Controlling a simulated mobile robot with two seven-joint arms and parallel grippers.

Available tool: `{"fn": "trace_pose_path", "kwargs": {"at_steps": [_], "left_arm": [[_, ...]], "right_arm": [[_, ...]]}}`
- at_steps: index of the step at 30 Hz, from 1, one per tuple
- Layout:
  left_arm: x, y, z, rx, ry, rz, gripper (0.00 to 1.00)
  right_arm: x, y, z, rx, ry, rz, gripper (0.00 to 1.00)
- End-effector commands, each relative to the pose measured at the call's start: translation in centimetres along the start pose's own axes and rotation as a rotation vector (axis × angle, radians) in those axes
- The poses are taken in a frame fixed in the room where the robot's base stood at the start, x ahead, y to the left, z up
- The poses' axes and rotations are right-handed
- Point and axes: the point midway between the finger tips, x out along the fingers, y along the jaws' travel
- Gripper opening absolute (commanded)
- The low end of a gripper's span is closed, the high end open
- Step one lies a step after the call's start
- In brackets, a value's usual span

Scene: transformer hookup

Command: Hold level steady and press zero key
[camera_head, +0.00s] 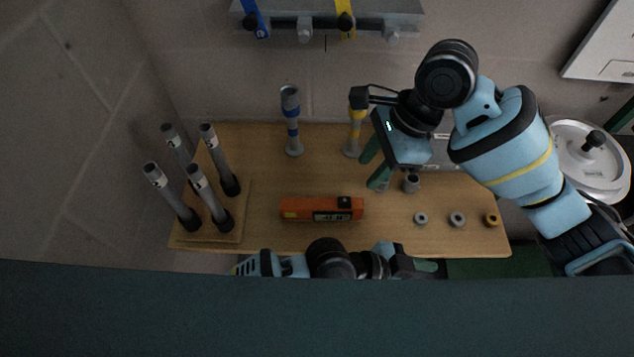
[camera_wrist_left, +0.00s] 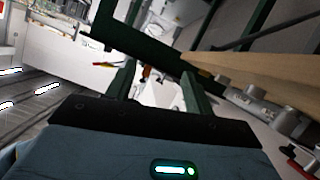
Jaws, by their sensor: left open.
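The orange level (camera_head: 296,208) lies on the wooden bench, left of its middle. It has a small display (camera_head: 331,216) on its front side and a dark patch on top near its right end; I cannot tell which part is the zero key. My right gripper (camera_head: 374,166) is above the bench, up and right of the level and apart from it. Its two green fingers are spread, with nothing seen between them. My left gripper (camera_head: 435,266) is low at the bench's front edge, partly hidden. In the left wrist view its fingers (camera_wrist_left: 160,92) are apart and empty.
The wooden bench (camera_head: 265,180) carries several dark-based posts (camera_head: 217,160) at left, a blue-banded post (camera_head: 291,120) and a yellow-banded post (camera_head: 354,135) at the back, and small rings (camera_head: 457,219) at right. A grey rail (camera_head: 385,15) hangs above. The bench around the level is clear.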

Motion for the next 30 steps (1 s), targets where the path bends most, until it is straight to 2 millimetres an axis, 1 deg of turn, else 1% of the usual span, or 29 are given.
{"fn": "trace_pose_path", "kwargs": {"at_steps": [1,3,7,12,17,20,22,23,24,25,30], "left_arm": [[0.0,0.5,-1.2,0.039,-0.018,0.035,0.53],[0.0,1.4,-2.1,0.079,-0.052,0.083,0.53],[-0.2,3.1,-3.3,0.155,-0.131,0.168,0.53],[-1.1,4.9,-3.5,0.25,-0.263,0.259,0.53],[-2.7,5.9,-2.7,0.331,-0.416,0.325,0.53],[-4.0,6.0,-1.8,0.38,-0.524,0.357,0.53],[-5.6,5.7,-0.9,0.424,-0.615,0.389,0.53],[-6.5,5.3,-0.4,0.451,-0.66,0.411,0.53],[-8.0,4.8,0.3,0.492,-0.718,0.458,0.53],[-8.9,4.5,0.6,0.519,-0.746,0.494,0.53],[-13.3,3.5,1.5,0.641,-0.824,0.703,0.53]], "right_arm": [[0.0,0.0,0.0,0.0,0.0,0.0,0.36],[0.0,0.0,0.0,0.0,0.0,0.0,0.36],[0.0,0.0,0.0,0.0,0.0,0.0,0.36],[0.0,0.0,0.0,0.0,0.0,0.0,0.36],[0.0,0.0,0.0,0.0,0.0,0.0,0.36],[0.0,0.0,0.0,0.0,0.0,0.0,0.36],[0.0,0.0,0.0,0.0,0.0,0.0,0.36],[0.0,0.0,0.0,0.0,0.0,0.0,0.36],[0.0,0.0,0.0,0.0,0.0,0.0,0.36],[0.0,0.0,0.0,0.0,0.0,0.0,0.36],[0.0,0.0,0.0,0.0,0.0,0.0,0.36]]}}
